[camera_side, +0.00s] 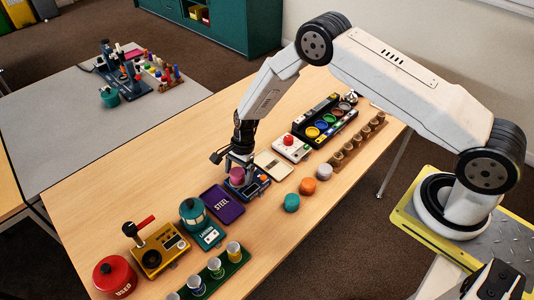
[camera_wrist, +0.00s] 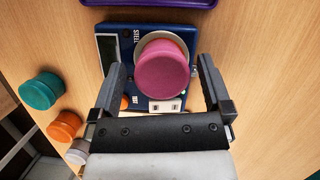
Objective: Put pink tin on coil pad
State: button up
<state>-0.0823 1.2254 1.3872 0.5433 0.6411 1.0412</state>
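The pink tin (camera_side: 237,175) stands on the round pale plate of a blue device (camera_side: 262,184). In the wrist view the pink tin (camera_wrist: 163,72) is centred between my fingers, over the blue device (camera_wrist: 118,62). My gripper (camera_side: 240,163) points down over it. In the wrist view my gripper (camera_wrist: 161,68) is open, with a finger on each side of the tin and a gap showing on both sides. A cream pad (camera_side: 273,165) lies just beyond the device; I cannot read its label, so I cannot tell if it is the coil pad. A purple pad (camera_side: 222,205) reads STEEL.
Teal (camera_side: 292,202), orange (camera_side: 308,185) and grey (camera_side: 324,171) tins stand on the table near the device. A white box with a red button (camera_side: 290,147) is beyond the cream pad.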

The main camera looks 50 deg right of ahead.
jog(key=shift+r, duration=0.1)
jog(key=v, duration=1.2)
dwell(0.5)
jog(key=shift+s+r, duration=0.1)
jog(key=shift+r, duration=0.05)
